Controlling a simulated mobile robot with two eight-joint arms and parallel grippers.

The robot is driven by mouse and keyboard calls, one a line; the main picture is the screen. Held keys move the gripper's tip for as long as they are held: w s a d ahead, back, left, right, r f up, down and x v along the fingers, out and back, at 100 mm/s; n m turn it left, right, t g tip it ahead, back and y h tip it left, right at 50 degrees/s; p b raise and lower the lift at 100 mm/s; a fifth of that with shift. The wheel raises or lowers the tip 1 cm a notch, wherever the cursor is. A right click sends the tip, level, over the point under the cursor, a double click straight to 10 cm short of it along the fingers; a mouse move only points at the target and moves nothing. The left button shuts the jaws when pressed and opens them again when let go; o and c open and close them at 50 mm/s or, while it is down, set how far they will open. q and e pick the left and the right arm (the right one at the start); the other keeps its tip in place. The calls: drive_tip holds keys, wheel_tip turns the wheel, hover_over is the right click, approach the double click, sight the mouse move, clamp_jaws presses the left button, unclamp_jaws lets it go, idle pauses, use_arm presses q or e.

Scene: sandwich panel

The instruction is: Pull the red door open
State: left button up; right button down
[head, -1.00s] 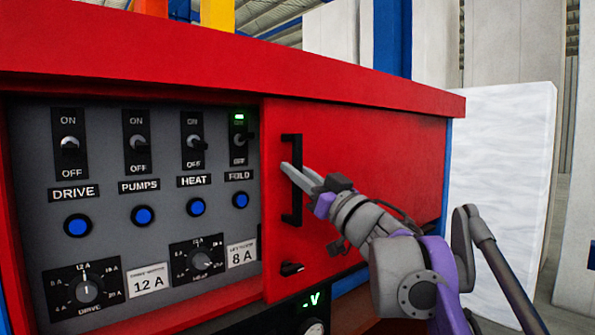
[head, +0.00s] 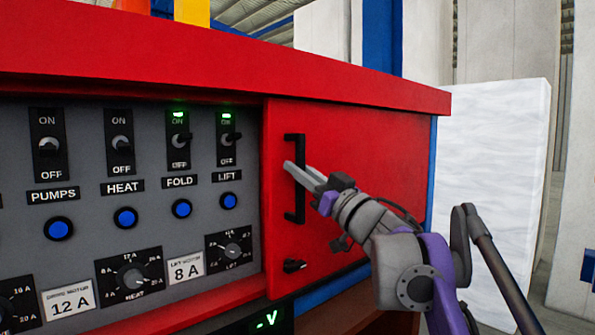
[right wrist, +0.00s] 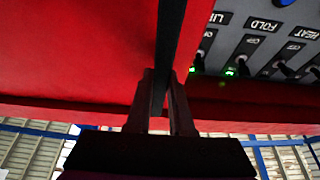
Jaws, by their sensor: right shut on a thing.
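The red door (head: 360,145) covers the right part of the cabinet front, with its left edge beside the LIFT switch. It carries a vertical black bar handle (head: 300,151). My right gripper (head: 301,173) is shut around the bar of this handle. In the right wrist view the fingers (right wrist: 160,112) stand on either side of the dark handle bar (right wrist: 171,40), with the red door (right wrist: 75,50) behind. My left gripper is not in view.
Left of the door is a grey panel (head: 80,115) with switches, blue buttons and dials. Green lamps glow above FOLD and LIFT. A red rim (head: 200,70) overhangs the front. A white slab (head: 495,170) stands to the right, beyond my arm.

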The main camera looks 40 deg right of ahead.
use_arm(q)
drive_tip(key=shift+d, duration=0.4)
use_arm(e)
drive_tip(key=shift+d, duration=0.6)
drive_tip(key=c, duration=0.8)
unclamp_jaws()
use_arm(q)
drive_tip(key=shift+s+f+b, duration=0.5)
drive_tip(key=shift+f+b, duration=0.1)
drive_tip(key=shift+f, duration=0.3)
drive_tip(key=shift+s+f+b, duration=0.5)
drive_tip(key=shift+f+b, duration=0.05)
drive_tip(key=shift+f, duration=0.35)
use_arm(e)
drive_tip(key=v, duration=1)
drive_tip(key=shift+s+f, duration=0.25)
drive_tip(key=shift+s, duration=0.1)
